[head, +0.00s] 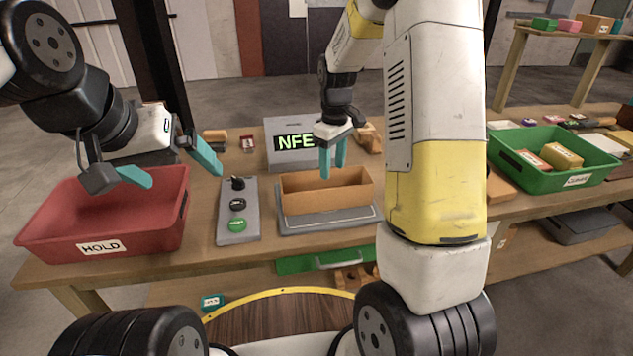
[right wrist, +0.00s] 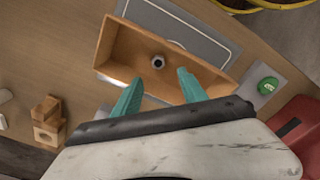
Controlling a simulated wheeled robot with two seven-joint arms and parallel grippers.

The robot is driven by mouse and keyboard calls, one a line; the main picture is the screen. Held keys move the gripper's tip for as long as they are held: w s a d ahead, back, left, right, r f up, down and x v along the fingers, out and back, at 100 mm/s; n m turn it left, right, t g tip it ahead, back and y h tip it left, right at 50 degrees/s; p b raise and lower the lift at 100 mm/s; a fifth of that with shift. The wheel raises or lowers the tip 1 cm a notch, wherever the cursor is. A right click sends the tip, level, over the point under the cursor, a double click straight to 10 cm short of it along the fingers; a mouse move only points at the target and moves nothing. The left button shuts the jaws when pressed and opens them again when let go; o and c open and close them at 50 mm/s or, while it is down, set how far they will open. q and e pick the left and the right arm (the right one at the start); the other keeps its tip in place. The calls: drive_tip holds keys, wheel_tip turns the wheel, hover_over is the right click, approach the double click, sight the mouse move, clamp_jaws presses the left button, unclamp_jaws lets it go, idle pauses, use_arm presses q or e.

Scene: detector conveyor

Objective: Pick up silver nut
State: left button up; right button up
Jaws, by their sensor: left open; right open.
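The silver nut (right wrist: 158,62) lies inside an open orange-brown box, near the middle of its floor in the right wrist view. The box (head: 325,199) stands on a grey plate (head: 290,222); in the head view its front wall hides the nut. My right gripper (head: 333,172) is open, pointing down over the box's back part. In the right wrist view its teal fingers (right wrist: 160,95) reach toward the box, on either side of the nut's line, with nothing between them. My left gripper (head: 180,166) is open and empty above the red HOLD bin.
The red HOLD bin (head: 45,243) is at left. A button panel (head: 222,225) stands beside the box, with a display unit (head: 285,160) behind it. A green bin (head: 510,168) with boxes in it is at right. My right arm covers part of the table.

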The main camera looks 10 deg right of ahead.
drive_tip(key=shift+w+f, duration=0.15)
drive_tip(key=shift+f, duration=0.65)
drive_tip(key=f, duration=0.7)
drive_tip(key=shift+d, duration=0.2)
clamp_jaws()
